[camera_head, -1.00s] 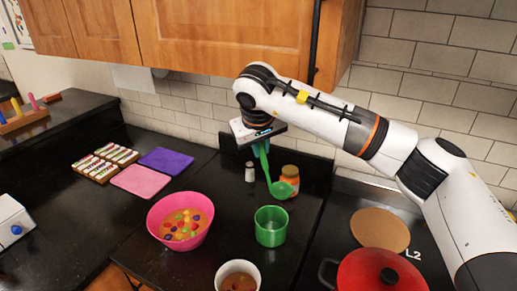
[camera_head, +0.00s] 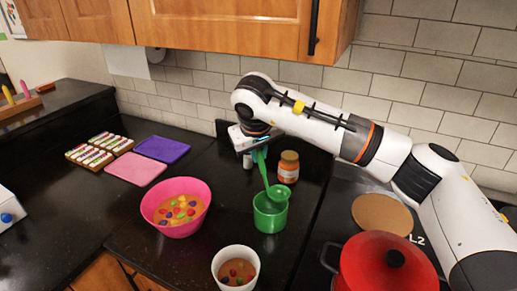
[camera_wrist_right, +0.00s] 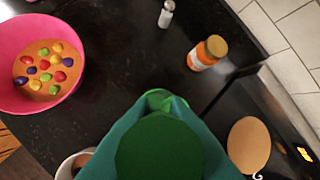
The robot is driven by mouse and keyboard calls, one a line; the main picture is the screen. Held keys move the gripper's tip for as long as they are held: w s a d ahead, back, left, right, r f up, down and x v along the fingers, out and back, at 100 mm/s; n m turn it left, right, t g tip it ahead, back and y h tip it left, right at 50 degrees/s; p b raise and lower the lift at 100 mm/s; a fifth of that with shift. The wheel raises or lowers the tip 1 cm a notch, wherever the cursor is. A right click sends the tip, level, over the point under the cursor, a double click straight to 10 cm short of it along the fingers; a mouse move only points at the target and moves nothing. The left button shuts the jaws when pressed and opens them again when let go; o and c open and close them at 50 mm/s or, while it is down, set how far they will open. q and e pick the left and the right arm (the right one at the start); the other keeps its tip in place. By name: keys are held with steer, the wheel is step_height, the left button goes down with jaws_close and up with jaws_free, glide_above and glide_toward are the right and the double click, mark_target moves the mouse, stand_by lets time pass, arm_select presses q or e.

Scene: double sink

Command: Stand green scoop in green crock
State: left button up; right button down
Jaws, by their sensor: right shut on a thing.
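The green scoop (camera_head: 265,176) hangs from my right gripper (camera_head: 259,154), handle up and bowl down, slightly tilted. My right gripper is shut on the upper handle. The scoop's bowl (camera_head: 277,193) overlaps the far rim of the green crock (camera_head: 270,216), which stands upright on the dark counter. I cannot tell whether the bowl is above the rim or within it. In the right wrist view the green handle end (camera_wrist_right: 158,150) fills the lower middle between the teal fingers and hides most of the crock. My left gripper is not in view.
An orange jar (camera_head: 288,168) and a white shaker (camera_head: 247,161) stand behind the crock. A pink bowl (camera_head: 160,222) is to the left and a white cup (camera_head: 221,266) in front. A red pot (camera_head: 375,265) and a brown round board (camera_head: 381,214) are at the right.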

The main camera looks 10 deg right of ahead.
steer(key=shift+f+b, duration=1.45)
steer(key=shift+f, duration=1)
steer(key=c, duration=1.3)
jaws_free()
steer(key=b+v, duration=0.2)
steer(key=v, duration=1)
